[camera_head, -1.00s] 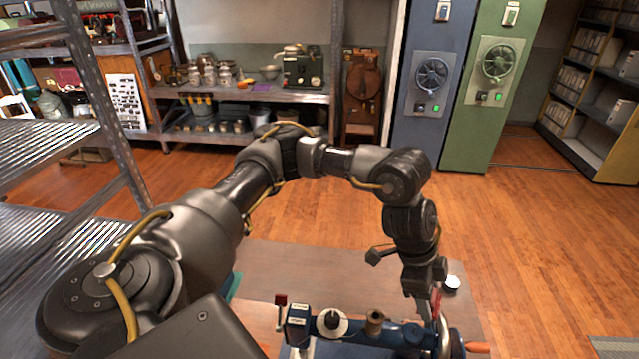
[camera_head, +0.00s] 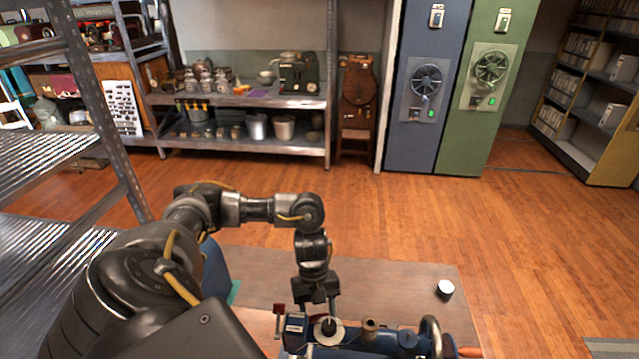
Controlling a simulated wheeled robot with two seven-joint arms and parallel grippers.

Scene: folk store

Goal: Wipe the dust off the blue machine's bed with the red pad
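The blue machine (camera_head: 395,337) stands on the wooden table at the bottom of the head view, partly cut off by the lower edge. It has a dark wheel on its right side and round fittings on top. My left gripper (camera_head: 318,308) points down at the machine's left end, just behind it. The machine hides part of its fingertips, so I cannot tell whether it is open or shut. I cannot make out the red pad. A small red knob (camera_head: 279,308) stands at the machine's left end. My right gripper is out of view.
The brown table (camera_head: 400,285) is mostly bare behind the machine. A metal rack (camera_head: 105,120) stands close on the left. Open wooden floor (camera_head: 530,250) lies to the right.

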